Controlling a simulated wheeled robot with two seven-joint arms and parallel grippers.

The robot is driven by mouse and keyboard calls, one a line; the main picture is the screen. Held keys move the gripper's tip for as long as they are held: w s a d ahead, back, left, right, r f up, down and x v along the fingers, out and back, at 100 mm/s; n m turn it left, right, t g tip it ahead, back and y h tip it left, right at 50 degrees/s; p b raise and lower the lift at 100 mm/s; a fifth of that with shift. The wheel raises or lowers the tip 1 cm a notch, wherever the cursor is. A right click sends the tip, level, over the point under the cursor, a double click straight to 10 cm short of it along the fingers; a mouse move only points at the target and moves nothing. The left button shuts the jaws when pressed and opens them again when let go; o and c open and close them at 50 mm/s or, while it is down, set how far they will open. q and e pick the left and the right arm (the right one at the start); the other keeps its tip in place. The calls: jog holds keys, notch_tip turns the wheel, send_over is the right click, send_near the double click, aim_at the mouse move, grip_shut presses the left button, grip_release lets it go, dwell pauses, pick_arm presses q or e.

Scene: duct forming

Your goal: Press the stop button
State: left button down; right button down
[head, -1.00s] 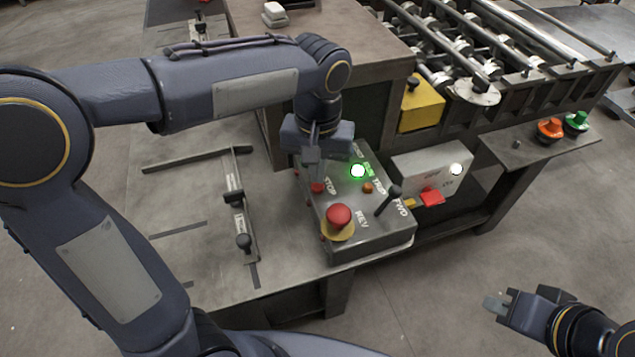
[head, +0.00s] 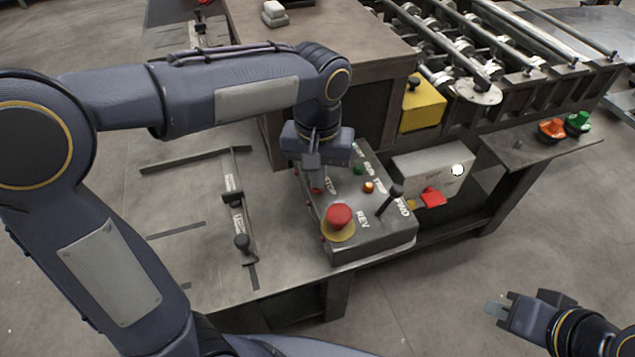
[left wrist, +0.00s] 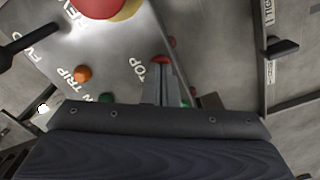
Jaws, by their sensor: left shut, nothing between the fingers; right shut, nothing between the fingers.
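The grey control box (head: 375,243) stands on the bench. Its small red stop button (head: 317,188) sits by the STOP label, partly hidden by my left gripper (head: 314,178). In the left wrist view the button (left wrist: 160,59) shows right at the tips of my left gripper (left wrist: 160,70). The shut fingers point down onto it and appear to touch it. The green lamp (head: 358,169) on the box is dark. My right gripper (head: 492,308) is shut and empty, low at the right, away from the box.
On the box are a large red mushroom button (head: 339,216) with a yellow base, a black lever (head: 389,200) and an orange trip button or lamp (head: 368,187). A roller machine (head: 500,75) stands behind.

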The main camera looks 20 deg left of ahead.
pick_arm(q)
notch_tip(320, 180, up, 7)
jog(key=p, duration=0.6)
jog(key=shift+p, duration=0.3)
jog(key=shift+s+a, duration=0.1)
dwell(0.5)
jog(key=s+a+f+t+h, duration=0.1)
jog(key=s+a, duration=0.3)
jog(key=s, duration=0.4)
jog(key=s+a+f+t+h, duration=0.1)
jog(key=s+a+t, duration=0.3)
jog(key=s, duration=0.4)
jog(key=shift+a+f+n+t+h, duration=0.3)
jog(key=shift+a+f+n+h, duration=0.15)
jog(key=shift+h, duration=0.45)
